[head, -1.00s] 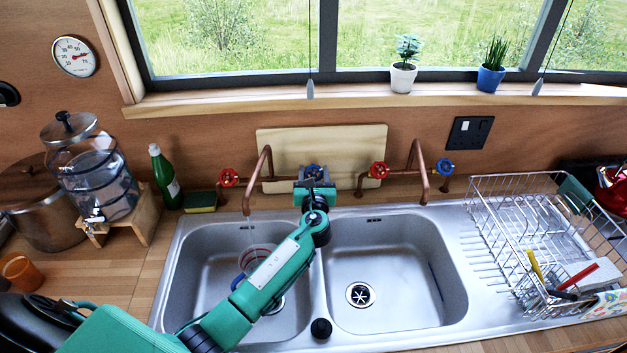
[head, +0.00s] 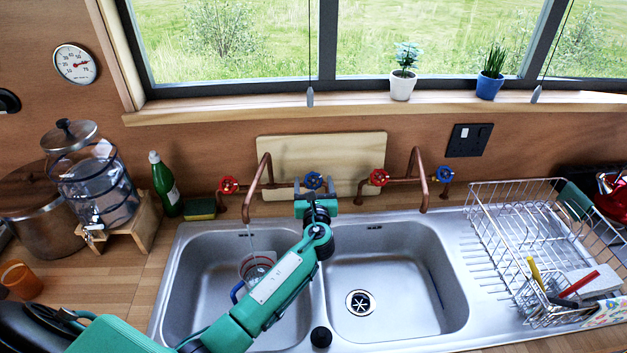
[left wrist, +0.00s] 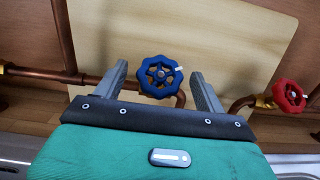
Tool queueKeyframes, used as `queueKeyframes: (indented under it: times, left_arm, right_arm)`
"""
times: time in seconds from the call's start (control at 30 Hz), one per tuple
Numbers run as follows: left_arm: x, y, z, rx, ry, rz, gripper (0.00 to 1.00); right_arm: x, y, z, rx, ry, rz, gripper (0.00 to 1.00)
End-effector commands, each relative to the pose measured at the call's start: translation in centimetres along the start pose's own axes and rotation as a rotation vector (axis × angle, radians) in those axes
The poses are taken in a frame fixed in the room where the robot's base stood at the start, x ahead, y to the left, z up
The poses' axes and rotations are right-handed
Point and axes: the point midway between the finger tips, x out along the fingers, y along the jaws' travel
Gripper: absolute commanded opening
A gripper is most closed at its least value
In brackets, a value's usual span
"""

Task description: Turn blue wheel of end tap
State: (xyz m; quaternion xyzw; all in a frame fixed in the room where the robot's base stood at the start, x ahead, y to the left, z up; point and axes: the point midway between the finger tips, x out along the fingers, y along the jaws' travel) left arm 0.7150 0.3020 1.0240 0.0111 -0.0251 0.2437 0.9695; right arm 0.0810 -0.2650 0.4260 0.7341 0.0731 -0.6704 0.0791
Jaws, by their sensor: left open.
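Two copper taps stand behind the sink, each with a red and a blue wheel. The left tap's blue wheel (head: 313,180) is straight ahead of my left gripper (head: 316,191). In the left wrist view that blue wheel (left wrist: 160,75) appears between the spread fingers of the gripper (left wrist: 158,72), which is open and empty. The gripper appears just short of the wheel, with no clear contact. The right tap's blue wheel (head: 445,174) is at the far right end of the pipes, away from the gripper. My right gripper is not in view.
Red wheels sit at the left (head: 228,185) and mid-right (head: 379,177); the latter also shows in the wrist view (left wrist: 289,96). A wooden board (head: 350,150) leans behind the taps. Water runs from the left spout (head: 246,212) toward a jug (head: 257,264). A dish rack (head: 520,215) stands right.

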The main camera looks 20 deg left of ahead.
Motion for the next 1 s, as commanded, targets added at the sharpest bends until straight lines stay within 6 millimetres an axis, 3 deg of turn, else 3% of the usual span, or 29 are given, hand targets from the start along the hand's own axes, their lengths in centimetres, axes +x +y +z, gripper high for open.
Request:
queueKeyframes:
  times: [0.3, 0.5, 0.7, 1.0]
  left_arm:
    - [-7.2, -0.1, 0.3, -0.001, 0.004, -0.002, 0.72]
    - [-10.7, 0.0, 0.1, 0.000, 0.002, -0.002, 0.72]
    - [-12.2, 0.0, 0.1, -0.001, 0.000, 0.000, 0.72]
    - [-12.3, 0.0, 0.1, -0.001, 0.000, 0.000, 0.72]
  right_arm:
    - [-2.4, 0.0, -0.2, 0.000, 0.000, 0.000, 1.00]
    - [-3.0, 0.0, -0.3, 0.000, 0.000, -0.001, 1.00]
    - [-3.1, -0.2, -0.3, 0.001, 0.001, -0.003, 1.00]
    - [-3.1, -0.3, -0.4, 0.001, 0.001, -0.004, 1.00]
